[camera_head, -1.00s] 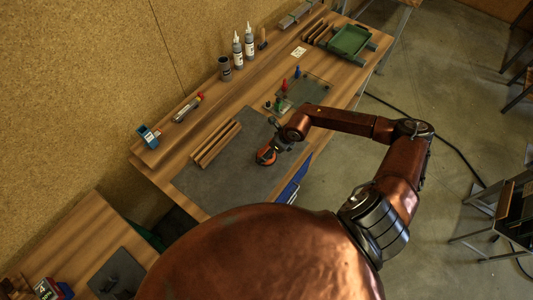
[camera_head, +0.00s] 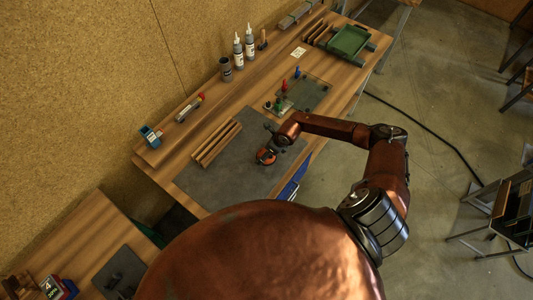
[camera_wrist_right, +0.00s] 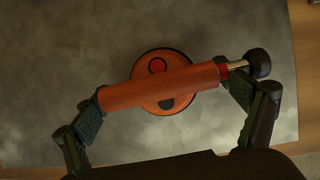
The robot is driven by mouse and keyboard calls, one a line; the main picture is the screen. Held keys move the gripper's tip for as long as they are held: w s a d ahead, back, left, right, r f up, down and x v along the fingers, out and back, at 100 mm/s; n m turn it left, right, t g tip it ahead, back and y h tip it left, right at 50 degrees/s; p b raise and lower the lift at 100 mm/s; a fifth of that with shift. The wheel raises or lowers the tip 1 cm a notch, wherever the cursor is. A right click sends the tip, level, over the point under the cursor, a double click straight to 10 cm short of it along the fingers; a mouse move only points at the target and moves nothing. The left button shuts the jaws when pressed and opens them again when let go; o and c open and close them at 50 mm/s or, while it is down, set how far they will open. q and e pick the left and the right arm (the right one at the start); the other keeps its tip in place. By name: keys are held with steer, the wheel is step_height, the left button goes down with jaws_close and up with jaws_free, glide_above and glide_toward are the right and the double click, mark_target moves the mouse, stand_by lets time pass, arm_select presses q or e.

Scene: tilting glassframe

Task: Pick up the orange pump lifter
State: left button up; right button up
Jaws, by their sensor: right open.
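The orange pump lifter (camera_head: 264,157) sits on the dark grey mat (camera_head: 213,188) on the workbench. In the right wrist view it shows as an orange cylindrical handle (camera_wrist_right: 150,91) above a round orange base, with a brass rod and black knob (camera_wrist_right: 257,64) at its right end. My right gripper (camera_head: 271,150) is open above the lifter. In the right wrist view its fingers (camera_wrist_right: 168,98) are spread wide at the two ends of the handle. I cannot tell whether they touch it. My left gripper is not in view.
Wooden strips (camera_head: 216,143) lie on the mat's back edge. Bottles (camera_head: 238,52), a grey cup (camera_head: 225,69), a blue item (camera_head: 150,137) and a green tray (camera_head: 349,41) stand farther back. A plate with small coloured parts (camera_head: 303,94) lies to the right. The mat's left part is clear.

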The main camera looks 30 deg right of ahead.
steer(key=shift+c, duration=0.3)
steer(key=c, duration=1.2)
steer(key=shift+r, duration=0.1)
steer(key=shift+c, duration=0.2)
